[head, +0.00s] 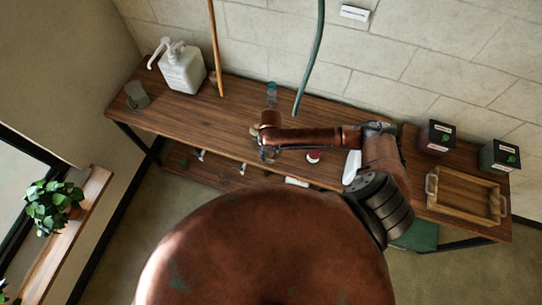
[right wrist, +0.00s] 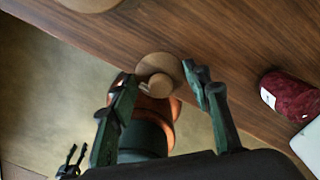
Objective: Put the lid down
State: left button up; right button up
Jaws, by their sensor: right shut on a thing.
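The wooden lid (right wrist: 157,66), round with a small knob, shows between the fingertips of my right gripper (right wrist: 160,84) in the right wrist view. The gripper is shut on the lid, near the front edge of the wooden table. In the head view my right gripper (head: 268,154) is at the table's front edge, and the lid cannot be made out clearly there. In the right wrist view, small dark prongs at the lower left look like my left gripper (right wrist: 72,160); its opening is unclear. My left arm is not in the head view.
The wooden table (head: 195,112) bears a white pump bottle (head: 182,70) and a wooden tray (head: 464,194). Two dark boxes stand near the tray; one is the left box (head: 436,137). A dark red jar (right wrist: 292,92) lies right of my gripper. Another round wooden piece (right wrist: 88,3) is at the top.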

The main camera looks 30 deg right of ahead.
aim_at(271, 156)
jog(key=shift+f, duration=1.5)
jog(key=shift+f, duration=0.1)
jog(key=o, duration=0.9)
jog(key=shift+o, duration=0.2)
notch_tip(271, 156, up, 12)
jog(key=shift+r, duration=0.15)
jog(key=shift+a, duration=0.1)
